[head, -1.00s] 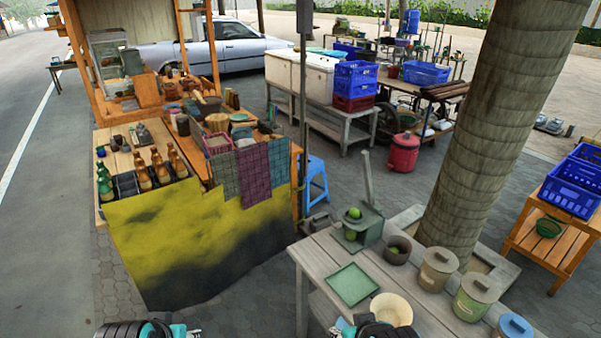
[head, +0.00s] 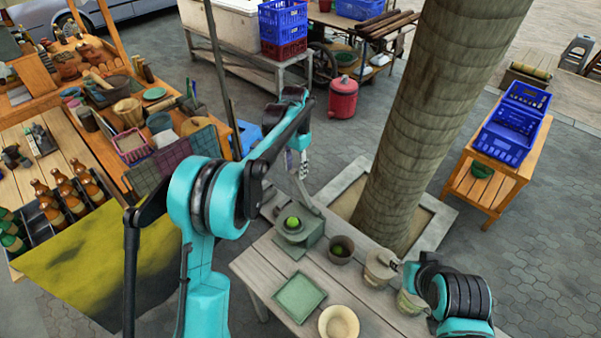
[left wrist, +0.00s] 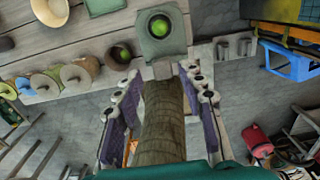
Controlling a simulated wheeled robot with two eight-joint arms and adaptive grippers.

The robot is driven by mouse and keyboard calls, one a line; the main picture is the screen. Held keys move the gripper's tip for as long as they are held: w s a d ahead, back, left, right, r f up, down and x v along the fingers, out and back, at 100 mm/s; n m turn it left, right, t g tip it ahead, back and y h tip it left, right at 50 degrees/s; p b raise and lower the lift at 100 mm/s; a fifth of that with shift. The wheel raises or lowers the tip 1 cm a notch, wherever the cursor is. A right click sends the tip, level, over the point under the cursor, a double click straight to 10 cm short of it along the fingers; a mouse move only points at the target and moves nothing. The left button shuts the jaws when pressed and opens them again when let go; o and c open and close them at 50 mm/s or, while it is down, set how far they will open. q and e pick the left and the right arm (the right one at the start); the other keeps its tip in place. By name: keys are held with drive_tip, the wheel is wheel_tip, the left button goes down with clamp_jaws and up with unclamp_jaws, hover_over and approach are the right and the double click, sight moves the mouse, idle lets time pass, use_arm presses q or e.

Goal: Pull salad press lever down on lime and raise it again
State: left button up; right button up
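The green-grey salad press (head: 312,231) stands on the grey wooden table. A lime (head: 293,222) sits in its round cup; both also show in the left wrist view, the press (left wrist: 180,50) and the lime (left wrist: 159,26).
Near the press are a dark bowl (head: 341,250) with a lime, a green tray (head: 299,299), a cream bowl (head: 339,322) and lidded canisters (head: 379,268). A thick tree trunk (head: 425,130) rises behind the table. A bottle stall stands left.

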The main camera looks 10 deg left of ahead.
sight(296, 184)
use_arm(q)
drive_tip(key=f, duration=0.8)
drive_tip(key=shift+w+f, duration=0.15)
drive_tip(key=shift+w, duration=0.2)
drive_tip(key=shift+a, duration=0.1)
clamp_jaws()
